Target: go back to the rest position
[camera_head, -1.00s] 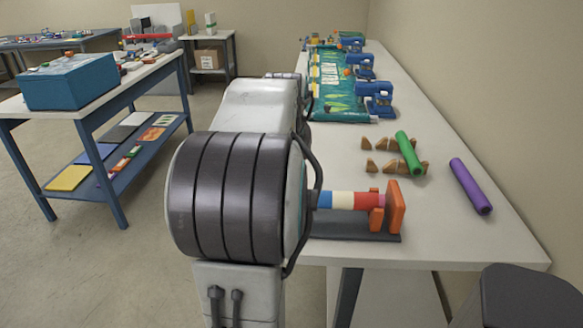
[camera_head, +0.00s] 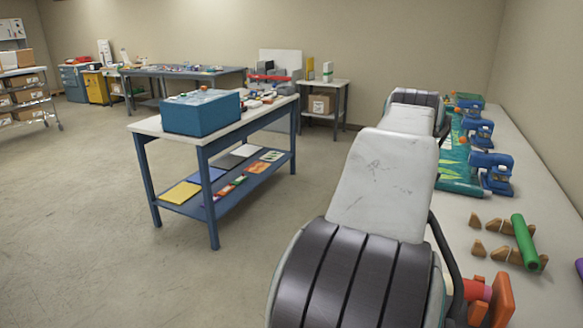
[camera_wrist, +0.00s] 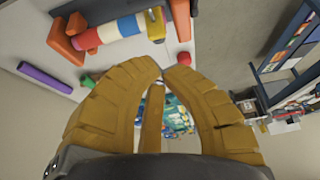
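My gripper (camera_wrist: 164,72) shows in the wrist view. Its yellow fingers curve together and their tips meet or nearly meet, with nothing seen held between them. In the head view my arm fills the lower right and reaches away, and the gripper is hidden. The bench (camera_head: 522,130) stands along the right wall, beside and beyond the arm. In the wrist view a striped roll (camera_wrist: 112,31) rests at an orange stand (camera_wrist: 65,48) on the bench, apart from the fingers.
A blue-framed table (camera_head: 206,150) with a teal box (camera_head: 200,112) stands left of my arm. Open floor (camera_head: 90,230) lies to the left. A green tube (camera_head: 524,240) and brown wedges (camera_head: 490,252) lie on the bench. A purple tube (camera_wrist: 44,78) shows in the wrist view.

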